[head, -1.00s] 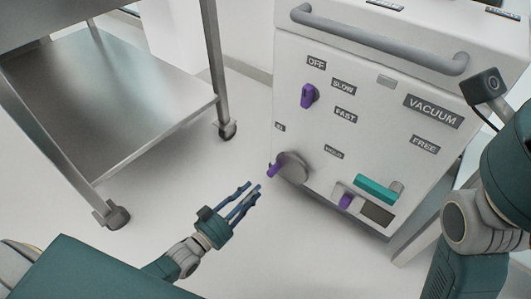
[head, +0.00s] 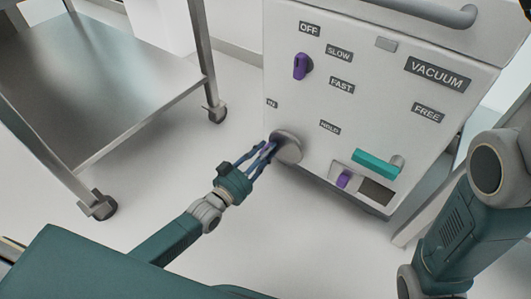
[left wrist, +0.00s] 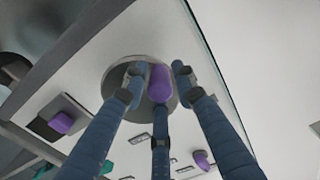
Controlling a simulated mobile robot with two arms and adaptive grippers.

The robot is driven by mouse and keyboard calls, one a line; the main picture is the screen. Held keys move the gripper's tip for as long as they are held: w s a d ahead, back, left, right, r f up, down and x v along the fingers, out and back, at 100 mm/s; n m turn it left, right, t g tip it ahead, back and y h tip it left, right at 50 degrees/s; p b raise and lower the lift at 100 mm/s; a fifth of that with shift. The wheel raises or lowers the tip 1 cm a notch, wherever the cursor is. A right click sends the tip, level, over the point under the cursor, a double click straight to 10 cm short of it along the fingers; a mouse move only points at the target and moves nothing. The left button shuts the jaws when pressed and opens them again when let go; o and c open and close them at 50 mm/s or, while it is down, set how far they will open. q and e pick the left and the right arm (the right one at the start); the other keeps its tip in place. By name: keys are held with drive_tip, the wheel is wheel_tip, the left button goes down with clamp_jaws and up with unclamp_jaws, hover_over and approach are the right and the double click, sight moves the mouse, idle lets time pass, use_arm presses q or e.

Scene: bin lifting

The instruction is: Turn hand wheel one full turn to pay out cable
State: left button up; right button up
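The hand wheel is a grey disc (head: 290,150) on the lower left of the white panel. Its purple handle shows in the left wrist view (left wrist: 160,84) in front of the disc (left wrist: 118,75). In the head view my left gripper's fingers mostly hide the handle. My left gripper (head: 268,149) has its blue fingers spread around the handle, one on each side and one below; I see no clear grip on it. It also shows in the left wrist view (left wrist: 157,78). My right gripper is out of view.
The white machine (head: 390,90) also carries a purple knob (head: 301,66), a teal lever (head: 376,163), a small purple switch (head: 343,179) and a grey bar handle (head: 430,12). A steel cart (head: 100,90) stands at left. The floor between is clear.

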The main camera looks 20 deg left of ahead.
sight(292, 162)
use_arm(q)
drive_tip(key=shift+c, duration=0.3)
clamp_jaws()
drive_tip(key=shift+f+n, duration=0.1)
drive_tip(key=shift+n, duration=0.2)
